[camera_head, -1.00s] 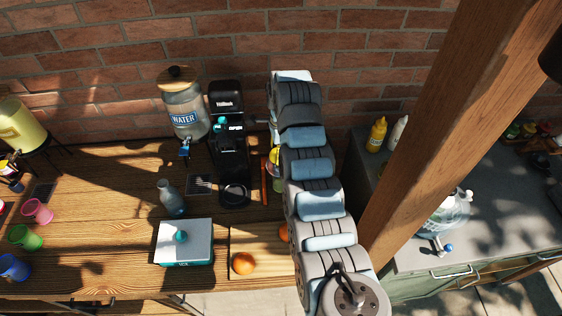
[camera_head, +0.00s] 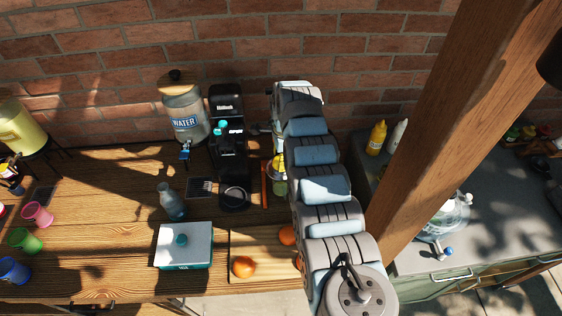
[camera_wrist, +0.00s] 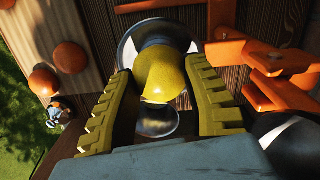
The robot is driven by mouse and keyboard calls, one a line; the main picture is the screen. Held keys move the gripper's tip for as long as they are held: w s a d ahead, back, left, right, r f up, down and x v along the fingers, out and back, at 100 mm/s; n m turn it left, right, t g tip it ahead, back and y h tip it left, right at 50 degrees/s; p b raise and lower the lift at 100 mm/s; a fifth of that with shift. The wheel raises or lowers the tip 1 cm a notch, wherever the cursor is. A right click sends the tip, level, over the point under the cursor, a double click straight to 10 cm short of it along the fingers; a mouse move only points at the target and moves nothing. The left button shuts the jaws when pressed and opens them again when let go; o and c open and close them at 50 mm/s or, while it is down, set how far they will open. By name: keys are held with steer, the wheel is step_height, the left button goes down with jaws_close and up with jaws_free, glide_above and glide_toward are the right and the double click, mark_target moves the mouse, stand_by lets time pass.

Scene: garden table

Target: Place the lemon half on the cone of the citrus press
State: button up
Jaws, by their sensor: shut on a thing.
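The lemon half (camera_wrist: 160,72) is yellow and sits between the two ridged yellow-green fingers of my gripper (camera_wrist: 168,98) in the wrist view. The gripper is shut on it. Behind the lemon half in the wrist view is a round, shiny, bowl-like part, apparently the citrus press (camera_wrist: 128,52). The lemon half covers its middle, so the cone is hidden and I cannot tell whether they touch. In the head view my arm hides most of this area; a greenish vessel (camera_head: 280,188) with yellow above it shows at the arm's left edge.
Oranges (camera_head: 243,267) lie on the cutting board (camera_head: 265,243) at the front. Orange parts (camera_wrist: 270,62) stand close right of my gripper in the wrist view. A black coffee machine (camera_head: 229,150), a water dispenser (camera_head: 186,115) and a white-lidded box (camera_head: 184,246) stand to the left.

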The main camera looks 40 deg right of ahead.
steer(key=shift+f, duration=0.65)
steer(key=shift+f, duration=0.1)
steer(key=o, duration=1)
steer(key=shift+o, duration=0.2)
steer(key=shift+r, duration=0.25)
steer(key=shift+d+r+b, duration=0.1)
steer(key=shift+r+b, duration=0.2)
steer(key=shift+r, duration=1.6)
